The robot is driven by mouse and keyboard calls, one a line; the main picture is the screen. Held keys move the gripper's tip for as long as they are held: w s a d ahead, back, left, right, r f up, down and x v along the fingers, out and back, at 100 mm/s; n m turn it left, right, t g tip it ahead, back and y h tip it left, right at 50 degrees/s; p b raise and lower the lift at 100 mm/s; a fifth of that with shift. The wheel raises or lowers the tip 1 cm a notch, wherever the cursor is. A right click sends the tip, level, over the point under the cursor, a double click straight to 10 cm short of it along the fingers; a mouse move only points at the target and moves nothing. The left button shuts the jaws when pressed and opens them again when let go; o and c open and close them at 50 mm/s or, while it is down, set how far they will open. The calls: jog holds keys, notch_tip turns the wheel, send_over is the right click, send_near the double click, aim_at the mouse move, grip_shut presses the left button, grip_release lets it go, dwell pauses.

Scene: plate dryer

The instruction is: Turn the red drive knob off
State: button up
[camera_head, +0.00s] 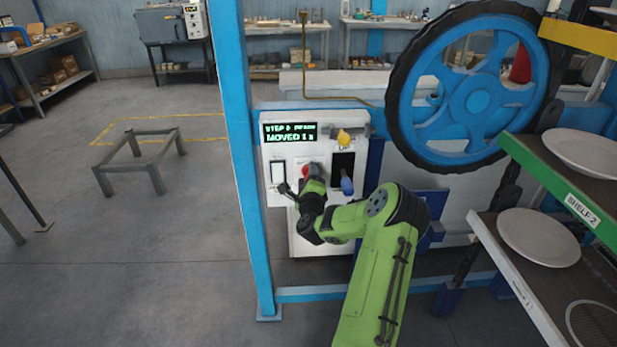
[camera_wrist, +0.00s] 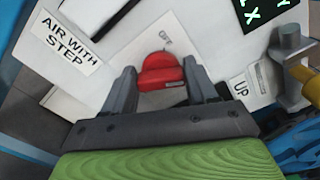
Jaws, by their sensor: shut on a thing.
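The red drive knob (camera_head: 307,171) is on the white control panel (camera_head: 277,151), partly hidden by my gripper in the head view. In the wrist view the red knob (camera_wrist: 161,72) sits between my two fingers, its front face towards me. My gripper (camera_head: 306,184) is at the panel, and its fingers (camera_wrist: 161,82) are shut on the knob, one on each side. The knob's pointer direction is hard to read.
A green-lit display (camera_head: 290,132) is on the panel above. A yellow-tipped lever (camera_head: 343,137) and a blue-ended handle (camera_head: 347,186) are close on the right. A blue post (camera_head: 243,160) stands left, a large blue wheel (camera_head: 478,101) and plate shelves (camera_head: 562,205) right.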

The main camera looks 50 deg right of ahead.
jog(key=n+b, duration=0.2)
jog(key=n, duration=0.2)
jog(key=n+b, duration=0.3)
jog(key=n, duration=0.2)
jog(key=f+n+b, duration=0.1)
jog(key=n+b, duration=0.1)
jog(key=n, duration=0.3)
jog(key=shift+b, duration=0.35)
jog(key=shift+s, duration=0.1)
jog(key=o, duration=1.1)
jog(key=shift+c, duration=0.2)
